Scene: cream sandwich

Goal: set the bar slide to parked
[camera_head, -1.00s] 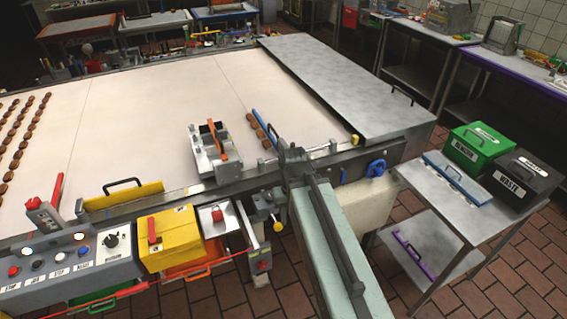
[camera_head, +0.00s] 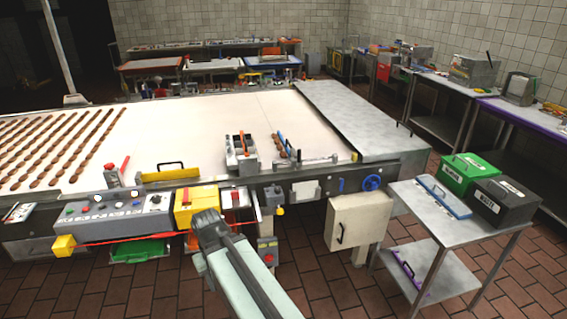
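A grey carriage (camera_head: 248,166) with an upright orange handle sits on the front rail of the long cream belt table. A blue bar (camera_head: 284,143) lies on the belt just right of it, next to a few brown cookies. I cannot tell which of these is the bar slide, and no parked mark is readable. My gripper (camera_head: 207,219) is at the far end of my pale green arm, in front of the yellow box, lower left of the carriage and apart from it. Its fingers are too dark and small to tell whether they are open.
A control panel (camera_head: 118,213) with buttons and a yellow box (camera_head: 193,201) line the table's front. A blue handwheel (camera_head: 371,183) is on the right. A steel side table (camera_head: 425,215) holds a green bin (camera_head: 466,172) and a dark bin (camera_head: 497,203). Tiled floor is clear in front.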

